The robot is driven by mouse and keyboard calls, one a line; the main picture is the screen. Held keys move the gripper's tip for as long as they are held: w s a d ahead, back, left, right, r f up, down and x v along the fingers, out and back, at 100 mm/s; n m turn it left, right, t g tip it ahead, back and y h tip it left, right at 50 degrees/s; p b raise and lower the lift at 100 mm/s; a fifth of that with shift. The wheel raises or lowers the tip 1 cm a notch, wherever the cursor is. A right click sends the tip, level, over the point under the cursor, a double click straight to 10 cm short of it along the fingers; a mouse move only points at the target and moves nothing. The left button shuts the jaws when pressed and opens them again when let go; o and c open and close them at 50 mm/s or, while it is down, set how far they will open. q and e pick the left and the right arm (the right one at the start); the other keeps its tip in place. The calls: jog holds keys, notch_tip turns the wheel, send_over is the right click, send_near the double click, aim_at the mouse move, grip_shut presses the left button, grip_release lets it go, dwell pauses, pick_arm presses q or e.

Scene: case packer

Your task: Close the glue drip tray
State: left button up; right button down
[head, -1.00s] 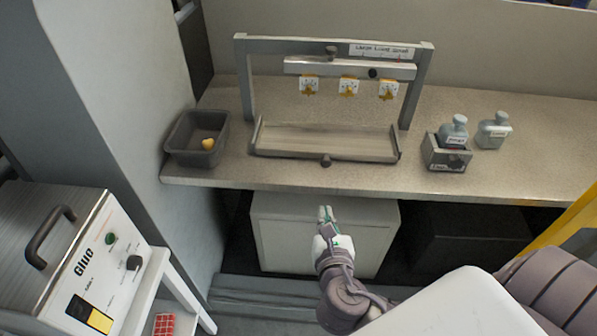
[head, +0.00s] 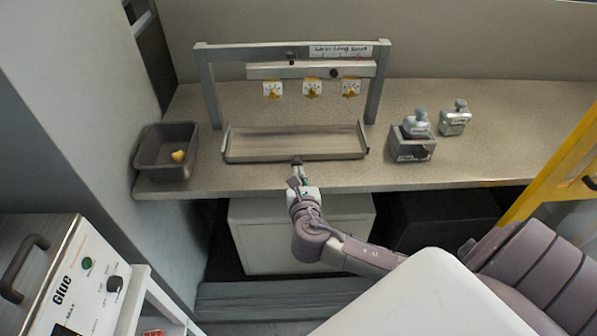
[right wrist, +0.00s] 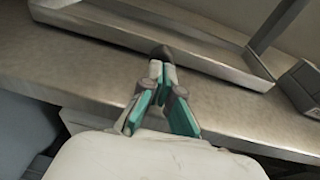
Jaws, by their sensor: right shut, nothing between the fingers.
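The glue drip tray (head: 240,157) is a shallow metal tray on the counter under the glue frame, with a small dark knob (head: 297,161) at the middle of its front edge. My right gripper (head: 297,174) is at the front of the tray, just below the knob. In the right wrist view the gripper (right wrist: 160,68) is shut, its tips close to the dark knob (right wrist: 161,53); I cannot tell whether they touch. The tray's front wall (right wrist: 200,63) runs across that view. My left gripper is not in view.
A metal frame (head: 206,90) with several nozzles on yellow-stained plates stands over the tray. A grey bin (head: 150,170) with a yellow piece is at left. A metal holder with a bottle (head: 413,150) and another bottle (head: 455,120) are at right. The glue unit (head: 70,275) is lower left.

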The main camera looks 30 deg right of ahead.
aim_at(298, 165)
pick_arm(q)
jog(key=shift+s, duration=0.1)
pick_arm(e)
jog(key=shift+w+d, duration=0.1)
jog(key=shift+w, duration=0.1)
jog(key=shift+r, duration=0.1)
jog(key=shift+w+d+r+p, duration=0.2)
jog(key=shift+w+d+p, duration=0.35)
jog(key=shift+w, duration=0.3)
jog(key=shift+w+d+f, duration=0.1)
jog(key=shift+w+d, duration=0.05)
jog(key=shift+w, duration=0.1)
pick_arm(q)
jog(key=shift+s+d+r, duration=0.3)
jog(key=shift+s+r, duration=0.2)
